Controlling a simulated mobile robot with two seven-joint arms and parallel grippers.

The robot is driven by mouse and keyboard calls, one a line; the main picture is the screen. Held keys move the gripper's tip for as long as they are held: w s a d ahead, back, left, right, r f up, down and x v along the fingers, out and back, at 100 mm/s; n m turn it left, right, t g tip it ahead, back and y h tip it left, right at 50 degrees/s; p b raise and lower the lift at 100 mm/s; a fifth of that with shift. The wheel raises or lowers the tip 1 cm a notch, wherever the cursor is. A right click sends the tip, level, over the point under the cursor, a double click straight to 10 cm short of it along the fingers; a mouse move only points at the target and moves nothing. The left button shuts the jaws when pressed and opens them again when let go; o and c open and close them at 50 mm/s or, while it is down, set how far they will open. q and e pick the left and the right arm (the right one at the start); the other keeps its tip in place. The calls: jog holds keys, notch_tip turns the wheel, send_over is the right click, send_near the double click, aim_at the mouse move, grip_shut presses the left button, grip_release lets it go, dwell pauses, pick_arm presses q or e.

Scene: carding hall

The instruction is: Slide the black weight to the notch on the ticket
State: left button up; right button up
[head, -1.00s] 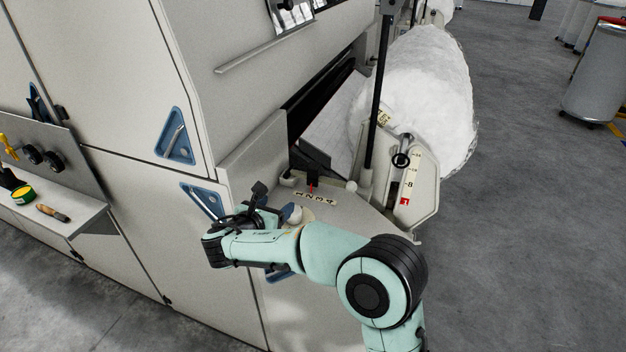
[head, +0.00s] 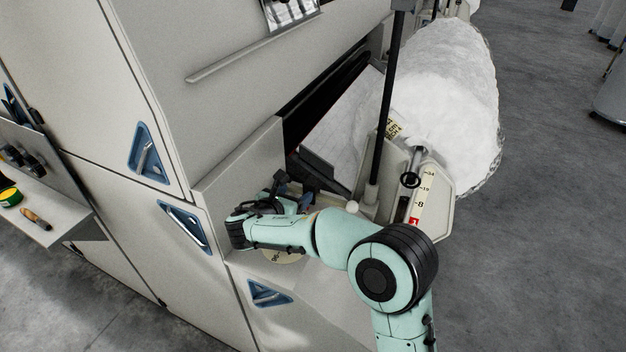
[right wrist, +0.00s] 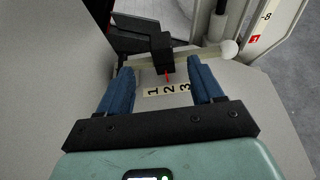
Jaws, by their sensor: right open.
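In the right wrist view the black weight (right wrist: 161,52) is a block on a pale bar that ends in a white ball (right wrist: 228,49). Its red pointer (right wrist: 167,76) points near the 2 on a cream number strip (right wrist: 168,89) showing 1, 2 and 3. My right gripper (right wrist: 160,66) is open, its blue fingers on either side of the weight and apart from it. In the head view the right gripper (head: 294,194) hides most of the weight and strip. A yellowish printed ticket (head: 393,130) shows by the white roll; its writing is too small to read. The left gripper is out of view.
A black upright post (head: 386,100) and a side plate with a numbered scale (head: 421,200) stand right of the gripper. The large white fibre roll (head: 450,90) lies behind. The machine's cream wall (head: 225,180) is close on the left.

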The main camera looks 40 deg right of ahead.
aim_at(310, 183)
jog(key=p+x, duration=0.1)
jog(key=x, duration=1)
jog(key=shift+w+d+f, duration=0.1)
jog(key=shift+d+f, duration=0.1)
jog(key=shift+d, duration=0.15)
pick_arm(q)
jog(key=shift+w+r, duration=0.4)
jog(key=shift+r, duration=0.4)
pick_arm(e)
grip_shut()
jog(key=s+d+b, duration=0.1)
jog(key=s, duration=0.1)
jog(key=s+d+b, duration=0.1)
jog(key=s, duration=0.1)
jog(key=s+d+b, duration=0.1)
jog(key=s, duration=0.1)
jog(key=shift+s+d+f+b, duration=0.1)
jog(key=shift+s+d+b, duration=0.2)
jog(key=shift+b, duration=0.1)
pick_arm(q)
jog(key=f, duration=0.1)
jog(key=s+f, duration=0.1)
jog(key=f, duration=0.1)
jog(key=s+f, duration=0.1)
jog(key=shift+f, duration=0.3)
pick_arm(e)
grip_release()
jog(key=shift+s, duration=0.1)
